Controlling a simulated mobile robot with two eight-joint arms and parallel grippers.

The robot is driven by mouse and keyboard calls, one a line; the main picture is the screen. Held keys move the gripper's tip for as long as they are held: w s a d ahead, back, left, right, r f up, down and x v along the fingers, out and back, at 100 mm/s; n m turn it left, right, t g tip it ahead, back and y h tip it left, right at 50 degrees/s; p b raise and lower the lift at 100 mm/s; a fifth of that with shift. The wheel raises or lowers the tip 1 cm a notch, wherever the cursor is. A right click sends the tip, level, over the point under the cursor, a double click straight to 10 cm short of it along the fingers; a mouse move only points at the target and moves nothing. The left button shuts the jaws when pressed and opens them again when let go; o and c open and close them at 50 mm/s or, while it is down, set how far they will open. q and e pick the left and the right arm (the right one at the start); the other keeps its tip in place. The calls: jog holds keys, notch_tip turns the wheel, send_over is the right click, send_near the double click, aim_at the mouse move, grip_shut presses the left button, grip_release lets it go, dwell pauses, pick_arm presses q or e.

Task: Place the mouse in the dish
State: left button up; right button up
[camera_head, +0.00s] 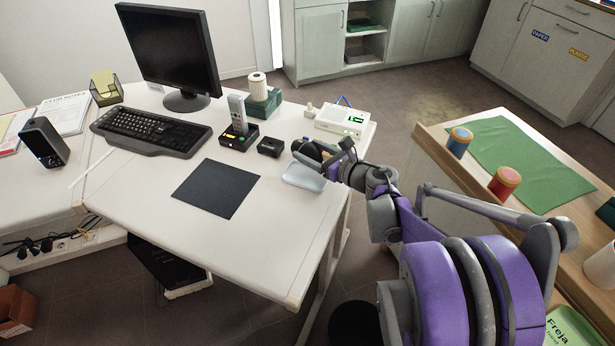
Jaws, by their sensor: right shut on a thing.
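My right gripper (322,158) is above the right part of the white desk, shut on a small dark rounded thing. It looks like the mouse (306,149), partly covered by the fingers. The dish (302,179) is a shallow, pale blue tray on the desk, just below and in front of the gripper. I see nothing in its visible part; its right end is close under the gripper and partly hidden. The exact height of the mouse above the dish cannot be told. My left gripper is not in view.
A small black box (270,147), a phone in its cradle (238,120) and a white router (342,122) stand near the gripper. A black mat (215,188) lies left of the dish. The keyboard (150,131) and monitor (170,52) are further left. The desk's front is clear.

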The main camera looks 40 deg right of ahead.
aim_at(311, 180)
notch_tip(311, 180, down, 9)
jog(key=b, duration=0.3)
jog(key=shift+w+r, duration=0.1)
jog(key=shift+r, duration=0.05)
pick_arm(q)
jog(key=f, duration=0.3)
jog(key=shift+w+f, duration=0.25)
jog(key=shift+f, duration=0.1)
pick_arm(e)
jog(key=shift+r, duration=0.1)
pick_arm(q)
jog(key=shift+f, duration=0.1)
pick_arm(e)
jog(key=o, duration=1.5)
jog(key=shift+d+r, duration=0.1)
jog(key=shift+r, duration=0.05)
pick_arm(q)
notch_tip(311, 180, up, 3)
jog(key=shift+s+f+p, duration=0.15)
jog(key=shift+p, duration=1.1)
pick_arm(e)
jog(key=v, duration=1.2)
